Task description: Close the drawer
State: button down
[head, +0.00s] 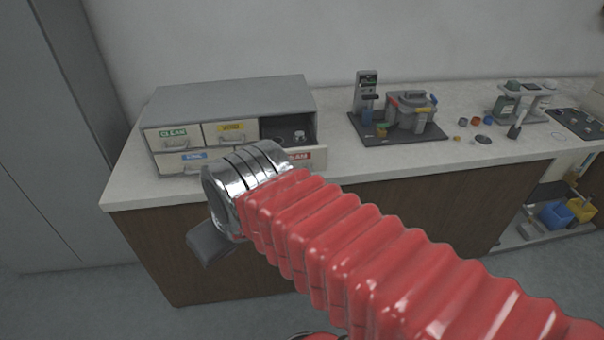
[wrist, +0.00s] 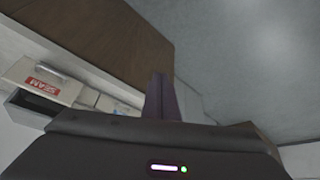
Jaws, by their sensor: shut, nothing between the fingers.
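A grey drawer cabinet (head: 228,92) stands on the left of the worktop. Its right-hand drawer (head: 312,157), with a red label on a cream front, is pulled open, and small items show in the dark space behind the front. My arm hides part of that front. In the wrist view the red-labelled drawer (wrist: 41,82) appears upside down at the left, with a dark opening beside it. My gripper (head: 207,243) is low in front of the counter, left of and apart from the open drawer. Its dark fingers (wrist: 158,97) are together and empty in the wrist view.
The other drawers, with green (head: 172,133), yellow and blue labels, look shut. A press-like device on a dark mat (head: 415,134) stands right of the cabinet. Small coloured parts lie further right. The counter edge (head: 160,199) is below the drawers; the floor in front is clear.

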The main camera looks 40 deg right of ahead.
jog(key=d+f+n+g, duration=0.1)
jog(key=d+f, duration=0.2)
jog(key=d, duration=0.5)
jog(key=d+f+n+g, duration=0.1)
jog(key=d+f+g, duration=0.1)
jog(key=d, duration=0.7)
jog(key=d+r+n+t, duration=0.4)
jog(key=d+r+n, duration=0.3)
jog(key=d+r, duration=0.1)
jog(key=shift+w+d+n+y, duration=0.3)
jog(key=shift+w, duration=0.1)
jog(key=shift+w+f, duration=0.1)
jog(key=shift+f, duration=0.05)
jog(key=w+d+f, duration=0.2)
jog(key=w+f, duration=0.6)
jog(key=f, duration=0.1)
jog(key=shift+w, duration=0.3)
